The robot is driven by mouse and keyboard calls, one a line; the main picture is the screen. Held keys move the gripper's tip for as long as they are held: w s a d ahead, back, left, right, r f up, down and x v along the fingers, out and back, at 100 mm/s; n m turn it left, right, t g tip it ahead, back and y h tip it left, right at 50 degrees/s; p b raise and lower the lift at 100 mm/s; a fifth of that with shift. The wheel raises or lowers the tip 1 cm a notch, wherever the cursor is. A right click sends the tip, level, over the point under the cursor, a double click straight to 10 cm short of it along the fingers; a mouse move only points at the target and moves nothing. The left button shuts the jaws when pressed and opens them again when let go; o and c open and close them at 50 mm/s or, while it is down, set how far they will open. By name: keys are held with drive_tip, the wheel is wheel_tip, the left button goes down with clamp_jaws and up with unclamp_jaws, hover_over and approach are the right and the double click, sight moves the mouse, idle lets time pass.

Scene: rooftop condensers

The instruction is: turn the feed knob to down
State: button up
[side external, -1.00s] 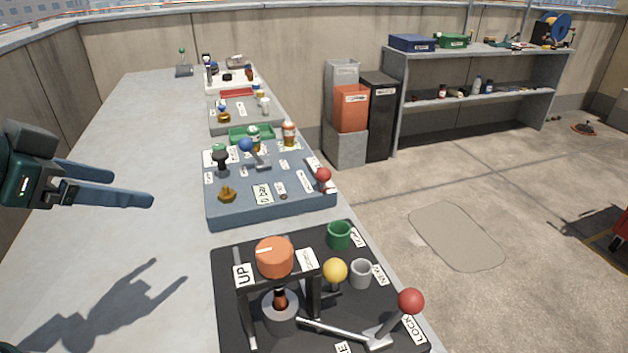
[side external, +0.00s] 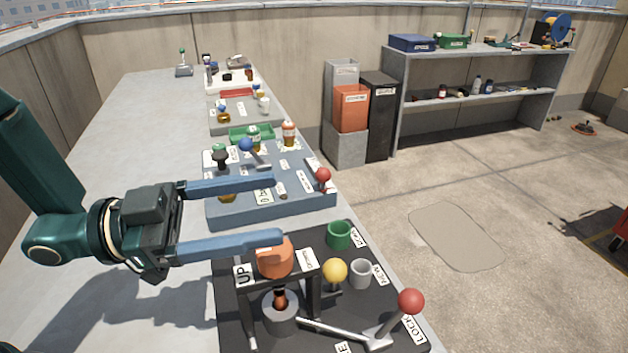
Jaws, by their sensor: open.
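An orange knob (side external: 274,262) sits on top of a dark bridge-like frame on the black panel (side external: 230,318) in the foreground. A label reading UP (side external: 244,275) is at its left, and another label (side external: 306,262) is at its right, too small to read. My gripper (side external: 277,209) is open and empty, with its two blue fingers pointing right. The nearer finger overlaps the top of the knob in the picture; I cannot tell whether it touches. The farther finger passes in front of the blue-grey panel. The knob's white pointer mark is hidden now.
On the black panel are a red-ball lever (side external: 411,301) by a LOCK label, a yellow ball (side external: 335,270), a green cup (side external: 339,235) and a grey cup (side external: 361,273). A blue-grey panel (side external: 300,207) with another red ball (side external: 323,174) lies behind. The left bench top is clear.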

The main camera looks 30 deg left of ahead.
sight(299, 265)
drive_tip(key=shift+n+g, duration=0.5)
drive_tip(key=shift+n, duration=0.4)
drive_tip(key=f, duration=0.2)
drive_tip(key=s+f, duration=0.1)
drive_tip(key=f, duration=0.2)
drive_tip(key=shift+d, duration=0.15)
drive_tip(key=shift+x, duration=2.5)
clamp_jaws()
